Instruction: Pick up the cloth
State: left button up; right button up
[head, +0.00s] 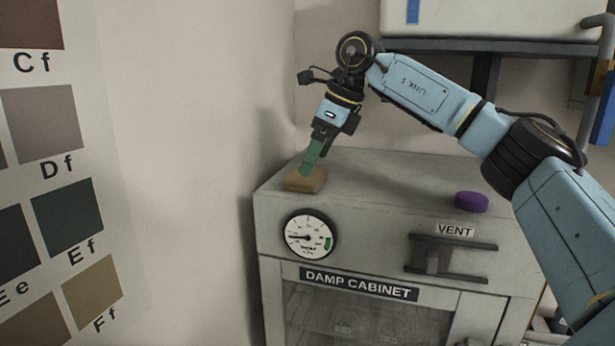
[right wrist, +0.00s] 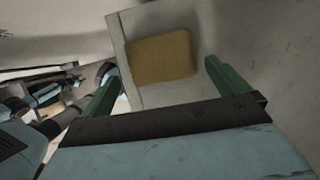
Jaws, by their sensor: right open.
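The cloth (head: 306,181) looks like a small, thick, tan folded pad. It lies flat on top of the damp cabinet (head: 385,180), near its left front corner. In the right wrist view the cloth (right wrist: 161,57) shows ahead, between the two green fingers. My right gripper (head: 311,164) points down over the cloth, with its fingertips at or just above it. The fingers are open, one to each side of the cloth in the right wrist view (right wrist: 161,66); I cannot tell whether they touch it. My left gripper is not in view.
A purple round object (head: 471,201) sits on the cabinet top to the right. The front has a dial gauge (head: 309,234) and a vent slider (head: 432,257). A shelf (head: 500,46) holding a white box (head: 485,17) is behind. The top between cloth and purple object is clear.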

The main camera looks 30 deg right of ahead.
jog(key=x, duration=0.3)
jog(key=shift+w+r+p, duration=0.15)
jog(key=shift+w+p, duration=0.05)
jog(key=shift+p, duration=0.1)
jog(key=shift+w+a+f, duration=0.1)
jog(key=shift+w+f, duration=0.05)
jog(key=shift+f, duration=0.2)
jog(key=c, duration=0.7)
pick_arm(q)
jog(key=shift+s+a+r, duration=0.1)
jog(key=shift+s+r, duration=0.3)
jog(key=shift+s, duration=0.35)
pick_arm(e)
jog(key=shift+r, duration=0.1)
jog(key=shift+r, duration=0.35)
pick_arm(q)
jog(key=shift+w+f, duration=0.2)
pick_arm(e)
notch_tip(320, 180, up, 9)
